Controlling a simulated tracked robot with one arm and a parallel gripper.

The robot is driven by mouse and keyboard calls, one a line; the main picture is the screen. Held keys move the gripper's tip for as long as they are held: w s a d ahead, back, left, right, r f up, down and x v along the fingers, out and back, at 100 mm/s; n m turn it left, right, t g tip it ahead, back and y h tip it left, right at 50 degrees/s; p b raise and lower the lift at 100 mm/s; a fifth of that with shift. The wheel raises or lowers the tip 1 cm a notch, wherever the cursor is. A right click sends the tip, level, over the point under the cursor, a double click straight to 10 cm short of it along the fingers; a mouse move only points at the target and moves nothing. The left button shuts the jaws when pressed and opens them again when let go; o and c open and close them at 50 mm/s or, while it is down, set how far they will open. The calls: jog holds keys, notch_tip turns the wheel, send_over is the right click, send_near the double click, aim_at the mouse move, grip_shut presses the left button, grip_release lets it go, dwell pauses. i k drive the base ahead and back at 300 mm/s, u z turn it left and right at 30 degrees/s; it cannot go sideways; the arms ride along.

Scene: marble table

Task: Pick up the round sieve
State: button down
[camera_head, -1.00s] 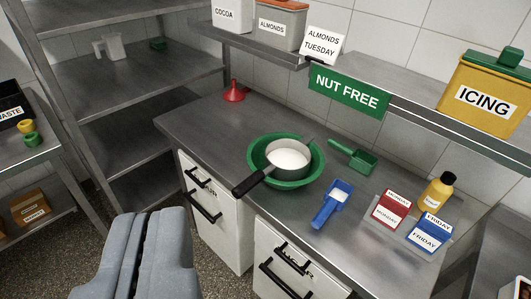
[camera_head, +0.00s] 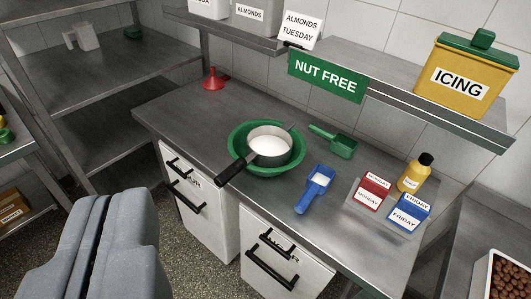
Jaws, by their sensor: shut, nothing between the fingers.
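The round sieve (camera_head: 270,146) has a metal rim and a black handle (camera_head: 230,173), and holds white powder. It rests in a green bowl (camera_head: 240,135) on the steel table (camera_head: 180,115). Its handle sticks out over the bowl's rim toward the lower left. My gripper (camera_head: 100,215) is at the lower left, grey, with its fingers shut and empty. It is in front of the table and well apart from the sieve.
A green scoop (camera_head: 336,141), a blue scoop (camera_head: 315,188), red and blue labelled boxes (camera_head: 372,190) and a yellow bottle (camera_head: 414,173) stand right of the bowl. A red funnel (camera_head: 214,79) is behind. A shelf with a NUT FREE sign (camera_head: 325,75) overhangs the back.

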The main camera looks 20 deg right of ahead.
aim_at(267, 146)
jog(key=z, duration=0.05)
jog(key=k, duration=0.55)
jog(key=u, duration=0.35)
jog(key=i, duration=1.2)
jog(key=z, duration=0.4)
jog(key=i, duration=0.75)
jog(key=z, duration=0.55)
